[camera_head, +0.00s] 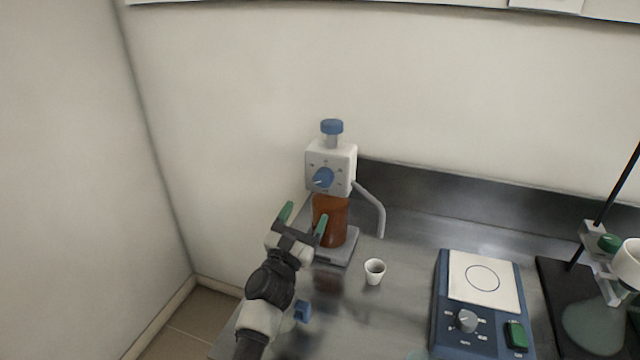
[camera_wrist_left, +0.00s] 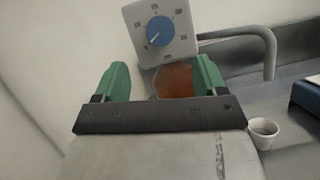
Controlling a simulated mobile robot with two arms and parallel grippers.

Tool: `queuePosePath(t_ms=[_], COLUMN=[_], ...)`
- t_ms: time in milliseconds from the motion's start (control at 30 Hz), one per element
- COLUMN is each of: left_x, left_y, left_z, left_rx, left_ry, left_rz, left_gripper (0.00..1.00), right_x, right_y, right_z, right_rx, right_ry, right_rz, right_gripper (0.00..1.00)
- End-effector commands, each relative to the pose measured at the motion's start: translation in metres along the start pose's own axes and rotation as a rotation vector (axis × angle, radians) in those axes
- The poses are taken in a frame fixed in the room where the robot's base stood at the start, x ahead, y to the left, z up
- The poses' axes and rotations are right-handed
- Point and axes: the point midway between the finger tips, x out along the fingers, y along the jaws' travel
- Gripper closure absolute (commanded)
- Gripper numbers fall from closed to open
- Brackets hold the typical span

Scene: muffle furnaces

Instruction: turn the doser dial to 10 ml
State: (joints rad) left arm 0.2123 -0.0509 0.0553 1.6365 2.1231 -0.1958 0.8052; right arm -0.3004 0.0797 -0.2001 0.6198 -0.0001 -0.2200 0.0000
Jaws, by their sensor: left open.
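The doser (camera_head: 331,155) is a white box with a blue top cap, on a brown bottle (camera_head: 331,222) on a grey base. Its blue dial (camera_head: 323,177) faces me, with a pale pointer toward the lower left; the scale marks are too small to read. The dial also shows in the left wrist view (camera_wrist_left: 160,31), above and between the fingers. My left gripper (camera_head: 304,217) is open and empty, its green fingers in front of the bottle and below the dial, apart from the dial. My right gripper is not in view.
A small white cup (camera_head: 374,271) stands right of the doser, near its grey spout (camera_head: 372,208). A blue stirrer (camera_head: 481,305) with a white plate is farther right, then a stand with a flask (camera_head: 594,325). A wall is close on the left.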

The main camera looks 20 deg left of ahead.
Motion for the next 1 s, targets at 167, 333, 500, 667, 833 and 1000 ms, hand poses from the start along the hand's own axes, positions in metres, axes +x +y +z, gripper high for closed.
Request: queuePosePath(t_ms=[167,333,500,667,833,1000], left_x=[0.038,0.067,0.083,0.087,0.087,0.087], left_y=[0.000,-0.001,0.000,-0.001,-0.001,-0.001], left_z=[0.004,0.003,0.002,0.001,0.001,0.001], left_rx=[0.000,0.000,0.004,0.004,0.004,0.004], left_ry=[-0.003,-0.003,-0.001,-0.001,-0.001,-0.002], left_rz=[0.000,-0.002,-0.001,-0.002,-0.002,-0.003], left_gripper=[0.29,0.29,0.29,0.29,0.29,0.48], right_x=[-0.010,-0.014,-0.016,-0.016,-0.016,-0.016], right_y=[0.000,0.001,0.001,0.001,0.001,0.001], right_z=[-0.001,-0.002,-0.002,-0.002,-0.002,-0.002], right_rx=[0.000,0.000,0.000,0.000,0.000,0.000], right_ry=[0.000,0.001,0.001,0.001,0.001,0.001], right_rz=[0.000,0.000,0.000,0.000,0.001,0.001], right_gripper=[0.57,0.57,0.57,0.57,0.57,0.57])
